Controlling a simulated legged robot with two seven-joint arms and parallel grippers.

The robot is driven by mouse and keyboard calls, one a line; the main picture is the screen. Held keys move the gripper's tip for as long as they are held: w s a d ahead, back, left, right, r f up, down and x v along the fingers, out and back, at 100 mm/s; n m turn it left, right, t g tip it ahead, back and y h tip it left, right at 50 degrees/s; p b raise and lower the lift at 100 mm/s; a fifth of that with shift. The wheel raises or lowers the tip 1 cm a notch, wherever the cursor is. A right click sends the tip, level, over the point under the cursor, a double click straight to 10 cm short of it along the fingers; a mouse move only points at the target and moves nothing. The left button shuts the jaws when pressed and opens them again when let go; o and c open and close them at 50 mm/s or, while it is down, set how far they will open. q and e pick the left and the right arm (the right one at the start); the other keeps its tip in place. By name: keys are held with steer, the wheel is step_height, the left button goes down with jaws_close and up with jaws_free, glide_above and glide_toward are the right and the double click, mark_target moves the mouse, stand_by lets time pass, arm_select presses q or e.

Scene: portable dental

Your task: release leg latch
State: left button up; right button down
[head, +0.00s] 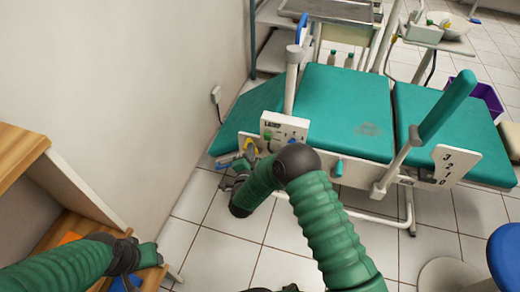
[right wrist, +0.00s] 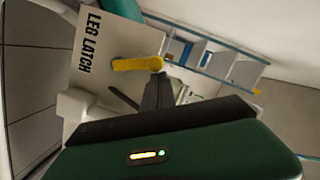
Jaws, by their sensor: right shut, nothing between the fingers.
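In the right wrist view, a yellow lever (right wrist: 137,64) is mounted on a pale plate marked LEG LATCH (right wrist: 92,40). It lies nearly level in that picture. My right gripper (right wrist: 158,88) is shut and empty, its dark fingers just below the lever's right end. I cannot tell if they touch it. In the head view my right gripper (head: 240,165) is low at the left end of the green dental chair (head: 345,105), partly hidden by my own arm. My left gripper (head: 150,256) is at the lower left, away from the chair; its fingers do not show clearly.
A white control panel (head: 284,131) stands just above my right gripper. A wooden shelf unit (head: 45,175) is at the left, beside my left arm. A blue stool (head: 505,255) stands at the lower right. Tiled floor (head: 200,205) is free between shelf and chair.

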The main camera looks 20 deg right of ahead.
steer(key=shift+w+a+n+p, duration=0.45)
steer(key=shift+a+n, duration=0.25)
steer(key=shift+n, duration=0.1)
steer(key=w+a+f+n+g, duration=0.1)
steer(key=n, duration=0.1)
steer(key=w+a+f+n+h, duration=0.1)
steer(key=a, duration=0.1)
steer(key=shift+f+n+g, duration=0.1)
steer(key=shift+n+g, duration=0.3)
steer(key=shift+a+f, duration=0.1)
steer(key=shift+a, duration=0.05)
